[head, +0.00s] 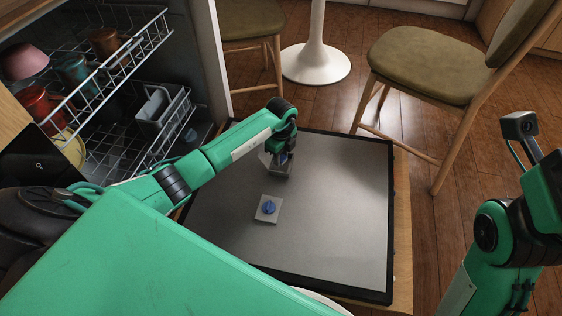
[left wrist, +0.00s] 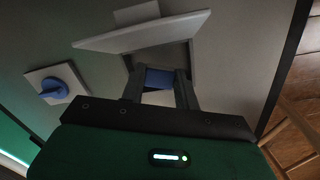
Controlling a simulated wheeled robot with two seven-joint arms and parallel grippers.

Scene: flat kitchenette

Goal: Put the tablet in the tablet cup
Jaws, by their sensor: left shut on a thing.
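The tablet is the small blue block (left wrist: 159,78) between the fingers of my left gripper (left wrist: 160,90) in the left wrist view. The gripper is shut on it. The tablet cup (left wrist: 178,53) is a grey recessed box on the open dishwasher door, with its pale lid (left wrist: 120,35) standing open. The gripper points down at the cup, and the tablet shows against the cup's opening. I cannot tell whether it touches the cup's floor. In the head view my left gripper (head: 283,154) is at the cup (head: 281,170), largely covering the tablet. My right arm is at the right; its gripper does not show.
A blue dial on a white square (head: 268,209) sits on the dishwasher door (head: 335,215), nearer me than the cup. Dishwasher racks (head: 150,40) with cups and dishes are at the left. A chair (head: 430,65) and white table base (head: 316,62) stand beyond.

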